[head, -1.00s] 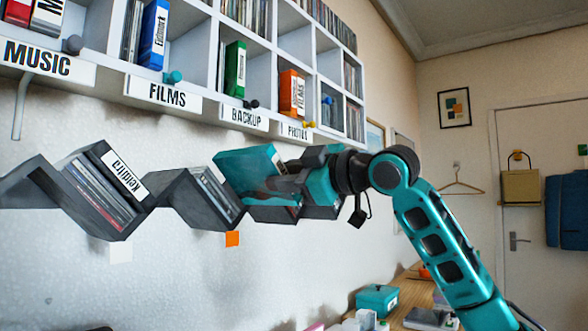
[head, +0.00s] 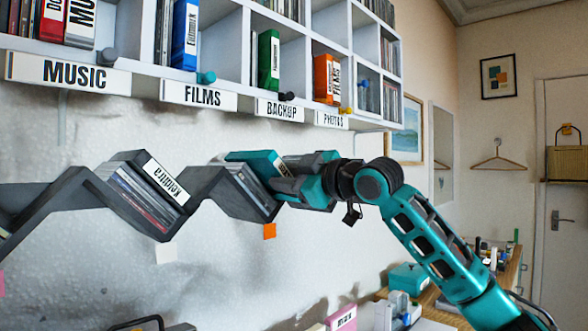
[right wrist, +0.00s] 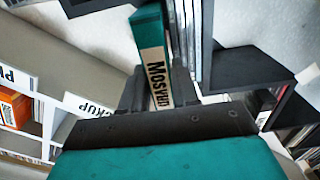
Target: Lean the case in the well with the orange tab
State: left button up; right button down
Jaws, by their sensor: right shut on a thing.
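The teal case (head: 250,156) with a white spine label is in my right gripper (head: 280,180). It is tilted at the well with the orange tab (head: 269,231), next to the cases (head: 252,190) leaning there. In the right wrist view the labelled case (right wrist: 152,42) stands between the dark fingers (right wrist: 156,92), close beside the leaning cases (right wrist: 193,35). The zigzag shelf (head: 205,192) forms the wells. The gripper hides the right side of this well, so I cannot tell whether the case touches its floor. My left gripper is out of view.
The white cubby shelf (head: 200,94) hangs just above, with knobs along its lower edge. Another well holds a leaning row with a white-labelled case (head: 165,180), above a white tab (head: 166,253). A desk with a teal box (head: 408,278) is below right.

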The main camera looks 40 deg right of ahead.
jog(key=shift+w, duration=0.1)
jog(key=c, duration=0.9)
grip_release()
jog(key=shift+o, duration=0.7)
jog(key=shift+f, duration=0.1)
jog(key=s+d+b, duration=0.1)
jog(key=s+b, duration=0.7)
jog(key=s, duration=0.5)
